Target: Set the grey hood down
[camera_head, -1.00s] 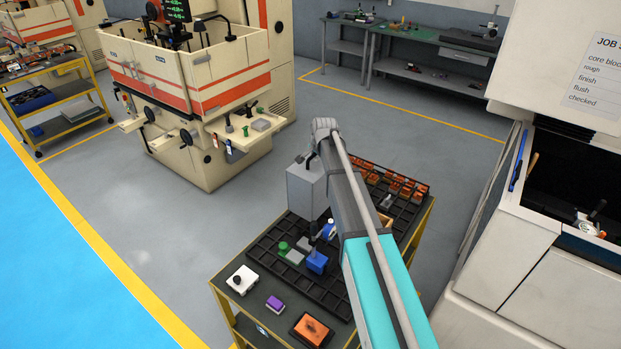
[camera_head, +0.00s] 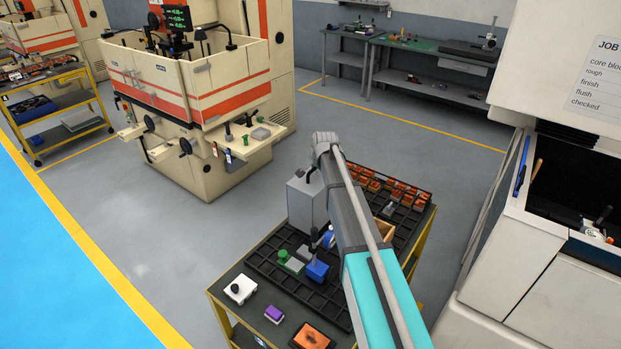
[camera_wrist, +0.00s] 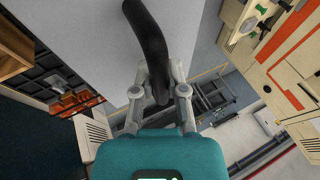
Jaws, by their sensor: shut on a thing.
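The grey hood (camera_head: 307,203) is a tall, box-like cover with a black handle (camera_wrist: 148,35) on top. In the head view it is upright over the far left part of the black gridded tray (camera_head: 262,262). I cannot tell whether its lower edge touches the tray. My gripper (camera_wrist: 160,92) is shut on the handle, with one finger on each side; the hood's grey face fills much of the wrist view (camera_wrist: 85,30). In the head view my arm partly hides the gripper and the tray behind it.
Near the hood on the tray are a green-knobbed piece (camera_head: 284,256) and a blue block (camera_head: 317,271). Orange electrodes (camera_head: 377,184) fill the tray's far end. A white box (camera_head: 240,289), a purple block (camera_head: 274,314) and an orange-topped piece (camera_head: 312,335) lie along the cart's front.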

